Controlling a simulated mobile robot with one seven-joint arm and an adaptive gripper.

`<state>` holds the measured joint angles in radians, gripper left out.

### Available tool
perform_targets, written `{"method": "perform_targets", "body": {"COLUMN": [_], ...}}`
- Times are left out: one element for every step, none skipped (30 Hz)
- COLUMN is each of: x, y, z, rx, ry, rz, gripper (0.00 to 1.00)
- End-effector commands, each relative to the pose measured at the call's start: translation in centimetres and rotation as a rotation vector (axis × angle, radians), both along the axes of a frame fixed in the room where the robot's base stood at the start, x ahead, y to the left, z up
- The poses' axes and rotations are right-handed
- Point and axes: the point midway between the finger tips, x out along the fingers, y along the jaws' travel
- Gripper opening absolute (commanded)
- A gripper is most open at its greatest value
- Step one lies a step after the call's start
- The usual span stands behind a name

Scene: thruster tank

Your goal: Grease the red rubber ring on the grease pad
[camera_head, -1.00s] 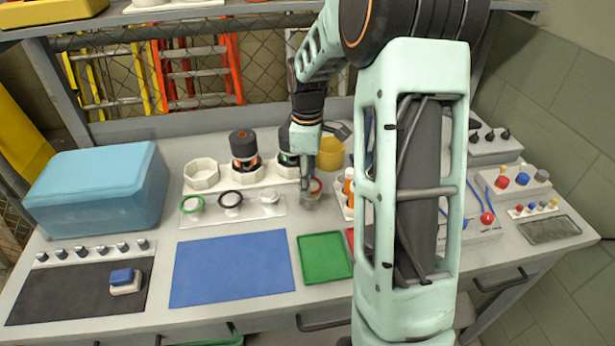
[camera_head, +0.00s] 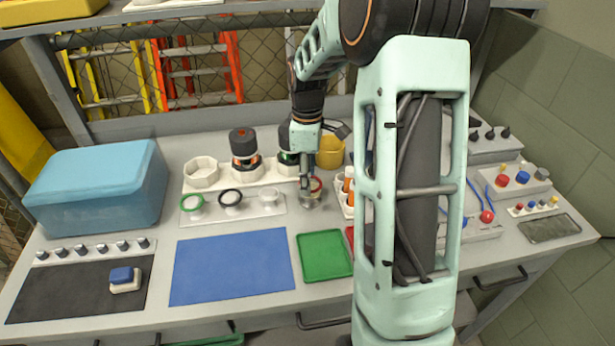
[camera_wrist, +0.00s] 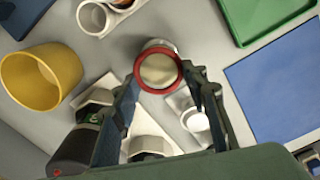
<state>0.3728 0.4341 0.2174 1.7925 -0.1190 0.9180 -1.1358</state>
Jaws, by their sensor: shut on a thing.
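The red rubber ring (camera_wrist: 144,86) is held between the two fingertips of my gripper (camera_wrist: 163,82) in the wrist view. The pale cream top of the round grease pad (camera_wrist: 158,70) shows through the ring's opening. Whether the ring touches the pad or hangs just above it, I cannot tell. In the head view my gripper (camera_head: 308,184) points down, with the red ring (camera_head: 316,184) at its tips, just above and behind the small metal-sided grease pad (camera_head: 310,202). The arm's fingers hide part of the ring there.
A yellow cup (camera_head: 330,153) stands close behind the gripper. A strip with a green ring (camera_head: 192,202) and a black ring (camera_head: 231,197) lies to the left. A green tray (camera_head: 325,257) and a blue mat (camera_head: 231,267) lie in front. An orange-topped bottle stands just right.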

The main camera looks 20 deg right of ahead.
Motion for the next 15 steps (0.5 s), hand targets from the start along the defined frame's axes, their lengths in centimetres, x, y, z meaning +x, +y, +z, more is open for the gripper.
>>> {"method": "perform_targets", "body": {"x": [-0.01,-0.01,-0.01,-0.01,-0.01,-0.01,-0.01,-0.01,0.0,-0.01,-0.01,-0.01,-0.01,-0.01,-0.01], "y": [0.0,0.0,0.0,0.0,0.0,-0.01,-0.01,-0.01,0.0,-0.01,-0.01,-0.01,-0.01,-0.01,-0.01], "z": [-0.12,-0.16,-0.21,-0.25,-0.29,-0.34,-0.37,-0.41,-0.46,-0.49,-0.53,-0.58,-0.62,-0.65,-0.7], "rx": [0.0,0.0,0.0,0.0,0.0,0.0,0.0,0.0,0.0,0.0,0.0,0.0,0.0,0.0,0.0], "ry": [0.0,0.0,0.0,0.0,0.0,0.0,0.0,0.0,0.0,0.0,0.0,0.0,0.0,0.0,0.0], "rz": [0.0,0.0,0.0,0.0,0.0,0.0,0.0,0.0,0.0,0.0,0.0,0.0,0.0,0.0,0.0], "gripper": [0.31,0.31,0.31,0.31,0.31,0.31,0.31,0.31,0.31,0.31,0.31,0.31,0.31,0.31,0.31]}}
